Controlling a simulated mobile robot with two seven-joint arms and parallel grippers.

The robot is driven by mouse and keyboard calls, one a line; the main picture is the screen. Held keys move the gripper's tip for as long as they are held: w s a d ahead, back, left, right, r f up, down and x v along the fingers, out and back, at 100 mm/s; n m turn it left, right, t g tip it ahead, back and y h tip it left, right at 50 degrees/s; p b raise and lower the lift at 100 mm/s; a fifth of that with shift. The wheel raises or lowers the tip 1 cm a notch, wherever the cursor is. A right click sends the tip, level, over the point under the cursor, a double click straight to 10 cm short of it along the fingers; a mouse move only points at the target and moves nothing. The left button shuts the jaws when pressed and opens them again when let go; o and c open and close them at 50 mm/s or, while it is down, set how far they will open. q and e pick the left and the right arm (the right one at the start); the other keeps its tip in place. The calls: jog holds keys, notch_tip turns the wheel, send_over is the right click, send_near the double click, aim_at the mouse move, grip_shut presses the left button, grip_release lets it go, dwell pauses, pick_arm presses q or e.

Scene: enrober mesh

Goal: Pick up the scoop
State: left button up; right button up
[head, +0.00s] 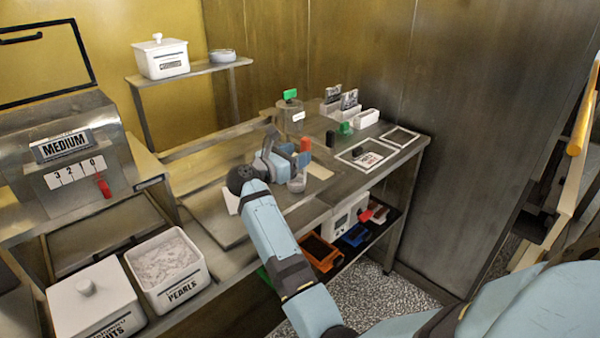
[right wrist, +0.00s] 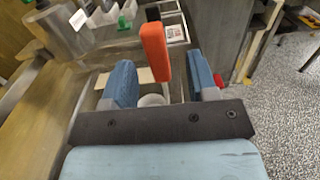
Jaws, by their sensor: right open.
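The scoop shows an upright orange handle (right wrist: 155,50) in the right wrist view, with a pale round bowl (right wrist: 152,100) below it, partly hidden by my gripper. In the head view the orange handle (head: 305,145) and grey bowl (head: 297,184) show just right of my right gripper (head: 284,163), over the metal table. My right gripper (right wrist: 163,78) is open, with its blue fingers on either side of the handle in the wrist picture. I cannot tell whether they touch it. My left gripper is not in view.
A clear jar (head: 290,117) with a green tag and white holders (head: 340,104) stand behind the scoop. A dark cylinder (head: 331,139) stands to its right. A white pearls bin (head: 168,272) and a lidded bin (head: 95,298) sit at left front. An orange tray (head: 322,252) is on the lower shelf.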

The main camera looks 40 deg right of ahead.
aim_at(302, 146)
jog(key=d, duration=0.4)
jog(key=d+r+p, duration=0.1)
jog(key=d, duration=0.1)
jog(key=shift+w, duration=0.4)
jog(key=shift+a, duration=0.1)
grip_shut()
